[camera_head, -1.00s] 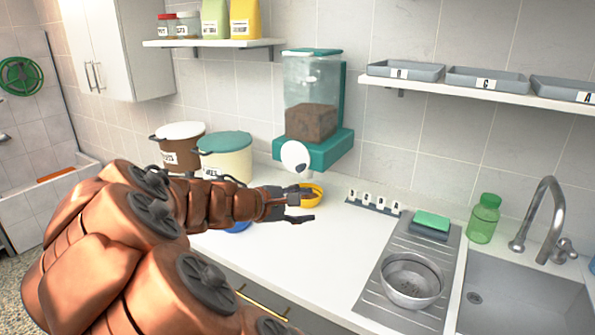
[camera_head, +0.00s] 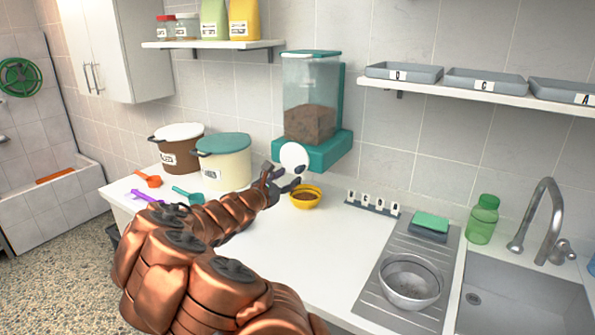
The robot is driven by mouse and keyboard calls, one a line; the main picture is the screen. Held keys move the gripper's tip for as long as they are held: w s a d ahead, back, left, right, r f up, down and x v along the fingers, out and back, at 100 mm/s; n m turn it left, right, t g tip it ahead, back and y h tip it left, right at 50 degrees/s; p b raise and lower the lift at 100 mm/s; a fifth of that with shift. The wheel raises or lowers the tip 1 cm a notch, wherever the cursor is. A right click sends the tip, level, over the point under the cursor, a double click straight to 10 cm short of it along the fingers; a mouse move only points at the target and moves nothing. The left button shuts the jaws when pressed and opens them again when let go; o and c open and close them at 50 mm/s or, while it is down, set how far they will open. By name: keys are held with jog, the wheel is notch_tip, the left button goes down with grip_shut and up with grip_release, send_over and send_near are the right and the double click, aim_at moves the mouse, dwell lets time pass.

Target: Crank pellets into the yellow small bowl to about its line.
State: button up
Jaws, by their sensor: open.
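The yellow small bowl (camera_head: 306,197) stands on the counter below the wall dispenser, with brown pellets in it. Their level against the line is too small to tell. The dispenser has a clear hopper (camera_head: 311,100) partly full of brown pellets, on a teal base (camera_head: 325,152). Its white round crank (camera_head: 293,157) faces out at the front. My gripper (camera_head: 280,182) is open, just left of and below the crank, above and left of the bowl. I cannot tell whether a finger touches the crank. Nothing shows between the fingers.
A brown bin (camera_head: 178,152) and a cream bin with teal lid (camera_head: 224,167) stand behind my arm. Orange (camera_head: 148,180), teal (camera_head: 188,195) and purple (camera_head: 146,196) scoops lie at left. A lettered rack (camera_head: 372,204) and steel bowl (camera_head: 411,281) are right. The middle counter is clear.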

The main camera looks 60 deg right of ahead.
aim_at(297, 172)
jog(key=shift+d+p, duration=0.6)
jog(key=shift+d, duration=2.15)
grip_shut()
